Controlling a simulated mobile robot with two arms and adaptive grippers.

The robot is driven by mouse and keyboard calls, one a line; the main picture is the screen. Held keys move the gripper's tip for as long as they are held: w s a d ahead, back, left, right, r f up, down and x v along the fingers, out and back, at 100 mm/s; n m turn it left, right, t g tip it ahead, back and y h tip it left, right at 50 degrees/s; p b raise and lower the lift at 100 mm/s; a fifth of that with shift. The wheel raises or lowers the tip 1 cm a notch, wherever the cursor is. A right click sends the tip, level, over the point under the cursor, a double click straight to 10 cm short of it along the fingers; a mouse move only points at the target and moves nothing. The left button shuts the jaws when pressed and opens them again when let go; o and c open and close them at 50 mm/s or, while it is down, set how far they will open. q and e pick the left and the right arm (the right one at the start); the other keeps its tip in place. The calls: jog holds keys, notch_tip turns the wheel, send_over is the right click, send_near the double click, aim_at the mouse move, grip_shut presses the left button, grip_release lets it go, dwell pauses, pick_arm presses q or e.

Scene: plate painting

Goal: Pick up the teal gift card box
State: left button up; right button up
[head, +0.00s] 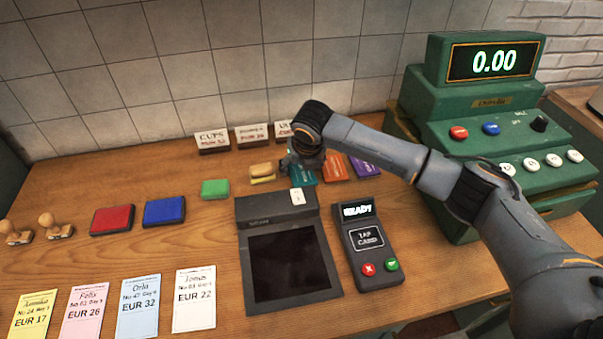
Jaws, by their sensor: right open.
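My left gripper is not in view.
A dark tablet (290,267) and a card reader (369,243) stand in front of the boxes. A yellow-topped block (262,172) and small signs (252,136) are close by. The green cash register (470,120) stands at right. Pads, stamps and paper tickets occupy the left.

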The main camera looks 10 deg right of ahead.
jog(key=shift+f+p, duration=0.25)
jog(key=shift+p, duration=0.05)
dwell(0.4)
jog(key=c, duration=0.8)
